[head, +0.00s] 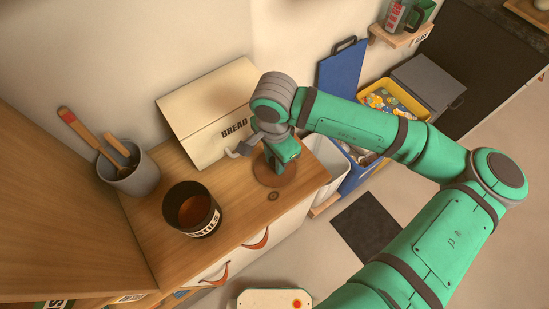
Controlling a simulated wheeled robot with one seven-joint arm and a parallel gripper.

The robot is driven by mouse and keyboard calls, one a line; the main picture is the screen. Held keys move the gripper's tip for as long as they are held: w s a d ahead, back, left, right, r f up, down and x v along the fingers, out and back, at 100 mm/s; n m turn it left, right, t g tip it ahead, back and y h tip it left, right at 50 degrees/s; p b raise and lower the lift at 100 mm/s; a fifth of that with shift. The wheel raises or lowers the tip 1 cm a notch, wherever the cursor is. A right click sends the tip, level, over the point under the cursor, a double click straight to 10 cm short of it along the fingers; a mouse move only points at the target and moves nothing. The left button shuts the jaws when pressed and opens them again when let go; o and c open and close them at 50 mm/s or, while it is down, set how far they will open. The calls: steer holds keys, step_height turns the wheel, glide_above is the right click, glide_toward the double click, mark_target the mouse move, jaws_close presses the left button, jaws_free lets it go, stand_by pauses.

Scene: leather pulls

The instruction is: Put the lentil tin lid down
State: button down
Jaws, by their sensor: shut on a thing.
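The lentil tin (192,210) is a dark open can with a white label. It stands upright on the wooden counter, and reddish-brown contents show inside. The lentil tin lid (268,179) appears as a round brown disc to the right of the tin, near the counter's right end. My gripper (276,164) points down over the lid and is shut on it. The gripper hides the lid's middle and the fingertips. I cannot tell whether the lid touches the counter or hangs just above it.
A cream bread box (210,112) stands close behind the gripper. A grey pot (128,172) with wooden utensils is at the left. The counter (135,235) is bare in front of the pot. A white bin (326,160) stands beyond the counter's right end.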

steer(key=c, duration=1.4)
jaws_free()
steer(key=shift+f, duration=0.15)
steer(key=shift+c, duration=0.2)
steer(key=shift+w, duration=0.15)
steer(key=shift+d, duration=0.15)
step_height(320, 180, up, 12)
steer(key=shift+a+r, duration=0.2)
